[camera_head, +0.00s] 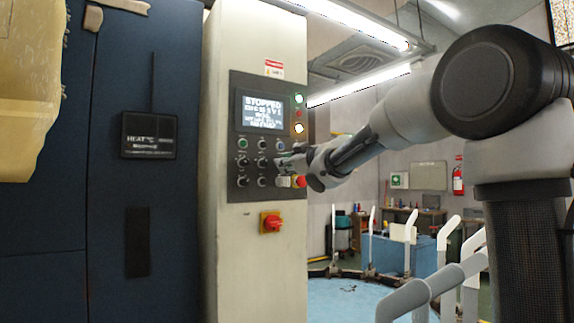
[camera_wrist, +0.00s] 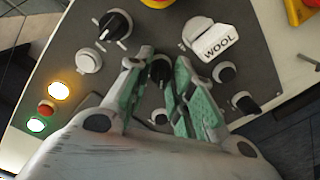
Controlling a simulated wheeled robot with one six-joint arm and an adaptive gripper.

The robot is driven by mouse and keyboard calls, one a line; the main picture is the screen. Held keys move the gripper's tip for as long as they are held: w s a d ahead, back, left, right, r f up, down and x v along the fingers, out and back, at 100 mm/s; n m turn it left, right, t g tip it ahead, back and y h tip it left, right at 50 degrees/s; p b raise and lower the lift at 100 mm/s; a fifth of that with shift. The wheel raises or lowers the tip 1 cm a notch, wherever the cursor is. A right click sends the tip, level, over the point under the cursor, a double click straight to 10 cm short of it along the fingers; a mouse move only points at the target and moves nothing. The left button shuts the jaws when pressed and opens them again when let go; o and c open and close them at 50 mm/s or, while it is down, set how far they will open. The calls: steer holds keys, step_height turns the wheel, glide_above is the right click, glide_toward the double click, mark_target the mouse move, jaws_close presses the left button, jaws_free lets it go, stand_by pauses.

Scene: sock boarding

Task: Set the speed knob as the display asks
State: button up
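The display (camera_head: 262,113) on the control panel (camera_head: 236,152) is lit and reads STOPPED at the top; its smaller lines are too blurred to read. My gripper (camera_head: 284,163) reaches the panel's right side from the right. In the wrist view, its green-padded fingers (camera_wrist: 163,62) stand apart, one on each side of a small black knob (camera_wrist: 160,70). I cannot tell whether they touch it. A larger black knob (camera_wrist: 115,25) with a white pointer mark is at the upper left. The knob labels are not legible, so I cannot tell which is the speed knob.
A white tag marked WOOL (camera_wrist: 216,42) sits close right of the fingers. More small black knobs (camera_wrist: 224,72) lie beyond. A red rotary switch on yellow (camera_head: 271,222) is below the panel. A blue cabinet (camera_head: 190,230) stands left.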

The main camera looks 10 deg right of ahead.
steer(key=shift+o, duration=1.2)
steer(key=shift+s, duration=0.15)
steer(key=v, duration=1.1)
steer(key=shift+s, duration=0.4)
steer(key=shift+d, duration=0.25)
